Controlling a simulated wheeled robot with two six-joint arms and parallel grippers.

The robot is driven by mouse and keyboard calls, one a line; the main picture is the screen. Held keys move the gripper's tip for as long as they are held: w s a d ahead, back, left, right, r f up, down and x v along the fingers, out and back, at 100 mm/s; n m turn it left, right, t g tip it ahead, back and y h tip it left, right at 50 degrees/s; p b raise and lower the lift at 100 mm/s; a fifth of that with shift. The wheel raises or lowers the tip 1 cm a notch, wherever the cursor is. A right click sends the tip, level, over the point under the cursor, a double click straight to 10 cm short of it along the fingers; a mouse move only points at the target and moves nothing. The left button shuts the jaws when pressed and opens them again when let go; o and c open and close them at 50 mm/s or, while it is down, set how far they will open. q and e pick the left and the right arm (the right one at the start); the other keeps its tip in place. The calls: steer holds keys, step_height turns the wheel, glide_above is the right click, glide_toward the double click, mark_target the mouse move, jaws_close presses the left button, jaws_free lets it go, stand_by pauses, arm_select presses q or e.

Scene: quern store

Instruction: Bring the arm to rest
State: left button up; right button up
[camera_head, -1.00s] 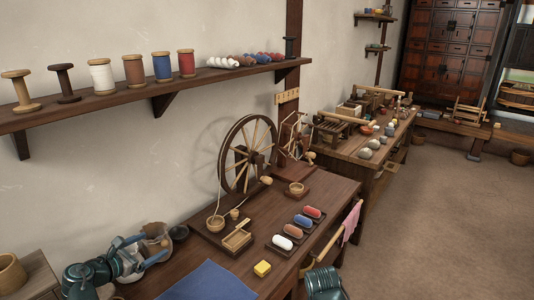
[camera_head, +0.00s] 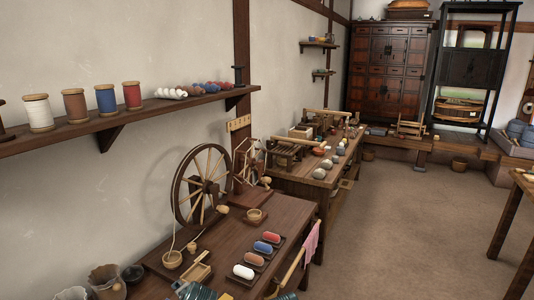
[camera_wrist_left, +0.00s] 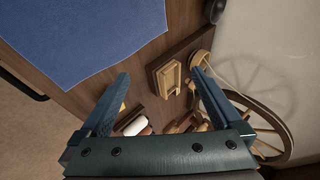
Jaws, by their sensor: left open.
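My left gripper (camera_wrist_left: 161,73) is open in the left wrist view, with nothing between its two fingers. It is above the wooden workbench, beside a blue cloth (camera_wrist_left: 75,35) and a small wooden scoop-like box (camera_wrist_left: 168,78). A white roll (camera_wrist_left: 135,126) shows partly behind the gripper. In the head view only teal parts of my arms show at the bottom edge. The fingers of neither gripper can be made out there, and my right gripper is out of view.
The workbench (camera_head: 222,240) holds a spinning wheel (camera_head: 201,186), small bowls and a tray of coloured rolls (camera_head: 256,256). A shelf (camera_head: 150,112) of spools runs along the left wall. A pink cloth (camera_head: 311,243) hangs at the bench's right end. Open floor (camera_head: 410,225) lies to the right.

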arm_select(q)
steer(key=s+d+f+n+g+h, duration=0.2)
steer(key=s+d+f+g, duration=0.15)
steer(key=s+d, duration=0.5)
steer(key=s+d+f+n+g+h, duration=0.1)
steer(key=s+d+f+g+h, duration=0.15)
steer(key=s+d+g, duration=0.45)
step_height(320, 180, up, 14)
steer(key=d+t+p, duration=0.2)
steer(key=p, duration=1.3)
steer(key=shift+s+d+r+t, duration=0.2)
steer(key=shift+s+t, duration=0.05)
steer(key=shift+t, duration=0.1)
steer(key=shift+y, duration=0.25)
